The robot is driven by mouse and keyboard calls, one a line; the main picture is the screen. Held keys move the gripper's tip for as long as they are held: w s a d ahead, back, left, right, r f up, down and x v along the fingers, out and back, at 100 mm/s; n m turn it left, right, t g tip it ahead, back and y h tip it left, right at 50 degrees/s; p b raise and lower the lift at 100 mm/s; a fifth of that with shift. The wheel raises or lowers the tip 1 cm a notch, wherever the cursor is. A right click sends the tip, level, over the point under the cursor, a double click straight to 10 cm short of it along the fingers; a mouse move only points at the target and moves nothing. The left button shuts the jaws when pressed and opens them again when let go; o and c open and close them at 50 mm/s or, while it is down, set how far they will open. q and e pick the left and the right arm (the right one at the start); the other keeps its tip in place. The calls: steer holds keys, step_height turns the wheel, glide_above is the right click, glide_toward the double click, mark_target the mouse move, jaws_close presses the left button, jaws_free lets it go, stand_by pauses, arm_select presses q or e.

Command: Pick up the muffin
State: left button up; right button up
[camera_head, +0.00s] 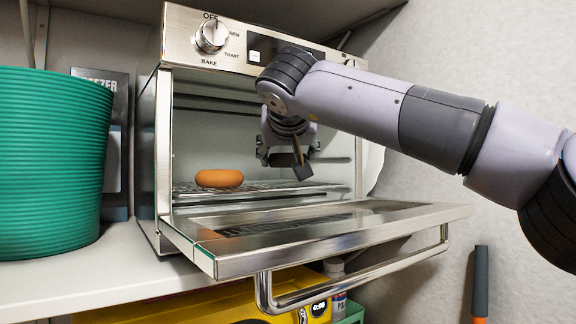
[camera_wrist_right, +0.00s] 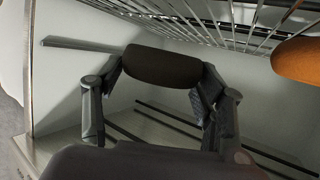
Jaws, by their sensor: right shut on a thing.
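My right gripper (camera_head: 285,158) is inside the open toaster oven (camera_head: 232,125), above the wire rack. In the right wrist view its two fingers close on the sides of a dark brown, rounded thing (camera_wrist_right: 162,67), which I take to be the muffin. In the head view only a small brown part of it (camera_head: 297,150) shows between the fingers; the rest is hidden. I cannot tell how far it is from the rack. My left gripper is not in view.
An orange-brown bun-like item (camera_head: 219,178) lies on the wire rack (camera_head: 260,190), left of my gripper. The oven door (camera_head: 330,236) hangs open in front. A green ribbed pot (camera_head: 50,165) stands left of the oven on the shelf. A yellow box is below.

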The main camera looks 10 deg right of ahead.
steer(key=s+a+b, duration=0.1)
steer(key=s, duration=0.4)
steer(key=s+a+b, duration=0.1)
steer(key=s, duration=0.4)
steer(key=s+a+b, duration=0.1)
steer(key=s, duration=0.4)
steer(key=shift+r+b, duration=0.1)
steer(key=shift+b, duration=0.25)
